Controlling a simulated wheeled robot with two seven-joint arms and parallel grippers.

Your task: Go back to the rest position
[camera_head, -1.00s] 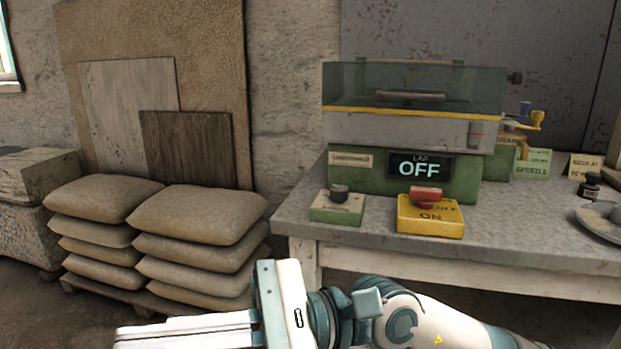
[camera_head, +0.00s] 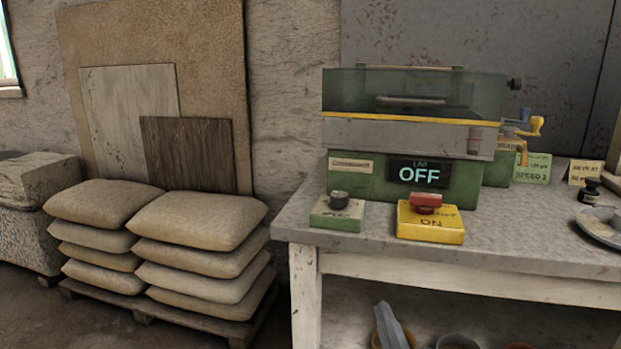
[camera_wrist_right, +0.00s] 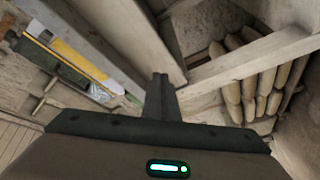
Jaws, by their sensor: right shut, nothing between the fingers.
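My right gripper (camera_wrist_right: 160,84) shows in the right wrist view, its two dark fingers together with nothing between them. No gripper or arm shows clearly in the head view. My left gripper is in neither view. In the head view a green machine (camera_head: 408,180) with a clear lid stands on the grey-topped table (camera_head: 545,240). Its display (camera_head: 419,173) reads "OFF".
A yellow box with a red knob (camera_head: 430,221) and a green box with a dark knob (camera_head: 337,214) sit before the machine. Stacked sacks (camera_head: 195,220) lie on a pallet left of the table. Containers (camera_head: 459,341) show under it.

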